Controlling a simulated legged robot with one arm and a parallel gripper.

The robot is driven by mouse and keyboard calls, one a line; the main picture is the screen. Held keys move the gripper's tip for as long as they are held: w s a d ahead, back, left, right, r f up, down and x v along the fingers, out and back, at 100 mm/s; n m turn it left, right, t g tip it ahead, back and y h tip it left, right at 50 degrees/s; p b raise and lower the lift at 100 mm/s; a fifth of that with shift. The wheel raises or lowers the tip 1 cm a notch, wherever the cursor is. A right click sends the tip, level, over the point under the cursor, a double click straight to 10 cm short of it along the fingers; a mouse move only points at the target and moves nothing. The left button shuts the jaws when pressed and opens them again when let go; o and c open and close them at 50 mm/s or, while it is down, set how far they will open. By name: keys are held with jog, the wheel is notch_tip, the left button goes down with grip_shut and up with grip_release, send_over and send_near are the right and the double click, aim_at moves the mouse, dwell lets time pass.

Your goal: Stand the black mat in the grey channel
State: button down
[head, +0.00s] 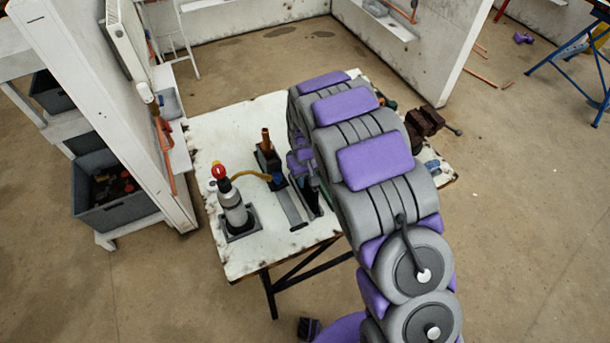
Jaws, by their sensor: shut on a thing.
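My gripper (304,170) is over the white worktable, partly hidden behind my arm. It is shut on the black mat (311,197), a dark thin piece held on edge just below it. The long grey channel (290,208) lies on the table directly left of the mat. The mat appears beside the channel's visible strip; from this angle I cannot tell whether its lower edge touches the channel or the table.
On the worktable (243,262), a grey cylinder with a red top (235,208) stands in a holder, left of the channel. A dark block with a copper pipe (267,156) stands behind. A brown vise (424,122) is at the right edge. A wall panel and grey bin (118,215) are left.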

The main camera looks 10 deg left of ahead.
jog(key=shift+f, duration=0.15)
jog(key=c, duration=0.9)
grip_release()
jog(key=shift+r+p, duration=1.1)
jog(key=shift+r, duration=2.4)
